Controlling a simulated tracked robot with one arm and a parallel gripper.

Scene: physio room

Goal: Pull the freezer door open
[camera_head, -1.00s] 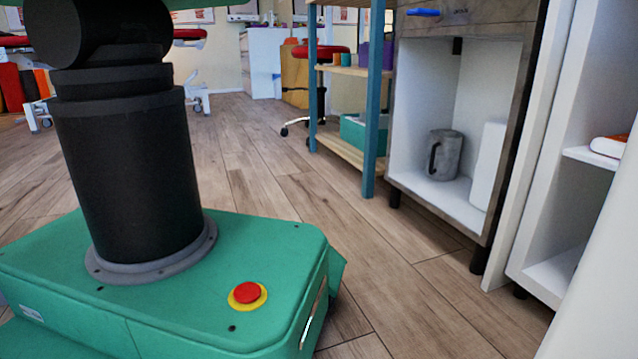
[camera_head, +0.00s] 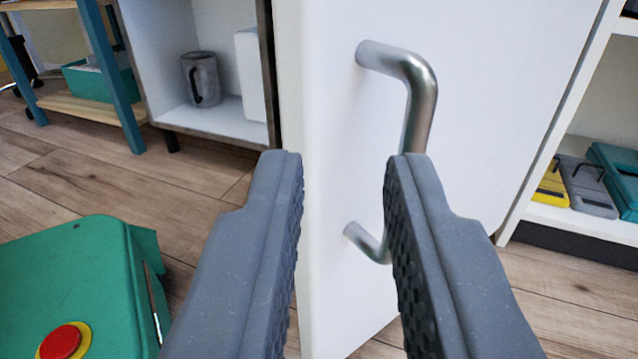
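A white door (camera_head: 500,60) fills the middle and right of the view, its left edge running down near the centre. A silver bar handle (camera_head: 418,100) is fixed to it, with an upper and a lower bend. My gripper (camera_head: 343,165) is open in front of the door, with nothing between its two grey fingers. The right finger overlaps the handle's middle and hides part of it. I cannot tell whether the right finger touches the handle.
My green base with a red button is at lower left. A cabinet (camera_head: 172,118) holding a grey mug (camera_head: 201,80) and a blue-legged shelf (camera_head: 112,75) stand behind. At right, a white shelf (camera_head: 590,222) holds yellow, grey and teal items. Wooden floor (camera_head: 60,185) shows between.

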